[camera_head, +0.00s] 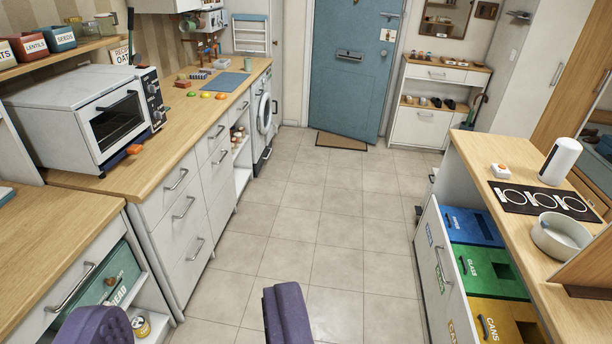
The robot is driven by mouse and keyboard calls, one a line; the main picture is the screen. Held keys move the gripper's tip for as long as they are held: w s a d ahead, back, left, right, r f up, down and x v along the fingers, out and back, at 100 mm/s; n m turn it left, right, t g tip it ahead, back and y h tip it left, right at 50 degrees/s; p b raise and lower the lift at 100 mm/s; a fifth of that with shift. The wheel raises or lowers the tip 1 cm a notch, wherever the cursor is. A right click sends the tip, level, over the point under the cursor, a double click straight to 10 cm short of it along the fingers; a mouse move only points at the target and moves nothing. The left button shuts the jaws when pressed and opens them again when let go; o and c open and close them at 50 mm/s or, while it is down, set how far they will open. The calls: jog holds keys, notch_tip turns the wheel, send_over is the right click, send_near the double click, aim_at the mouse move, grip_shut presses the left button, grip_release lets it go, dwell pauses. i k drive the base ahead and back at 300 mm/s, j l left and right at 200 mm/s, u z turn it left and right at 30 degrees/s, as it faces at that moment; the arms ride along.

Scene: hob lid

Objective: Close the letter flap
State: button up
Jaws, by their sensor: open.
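The letter flap (350,55) is a small dark plate across the middle of the blue door (375,90) at the far end of the room. It is too small to tell for sure how far it stands open. My gripper (192,322) shows as two purple fingers at the bottom edge of the view, wide apart. Nothing is between them but floor and cabinet front behind. The gripper is far from the door and does not touch the flap.
A tiled floor (310,220) runs clear to the doormat (341,141). A wooden counter (150,160) with a toaster oven (95,110) lines the left. An open drawer of bins (485,262) juts out at right. A shoe cabinet (428,128) stands right of the door.

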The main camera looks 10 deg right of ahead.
aim_at(342, 52)
jog(key=i+l+z, duration=0.35)
jog(key=i, duration=0.65)
jog(key=i+z, duration=0.35)
jog(key=i, duration=3.4)
jog(key=i+z, duration=0.15)
jog(key=i, duration=0.3)
jog(key=i+j+z, duration=0.2)
jog(key=i, duration=0.3)
jog(key=i+j+z, duration=0.15)
jog(key=i, duration=0.3)
jog(key=i+j+z, duration=0.2)
jog(key=i, duration=0.25)
jog(key=i+j+z, duration=0.8)
jog(key=u, duration=0.5)
jog(key=i+j, duration=0.05)
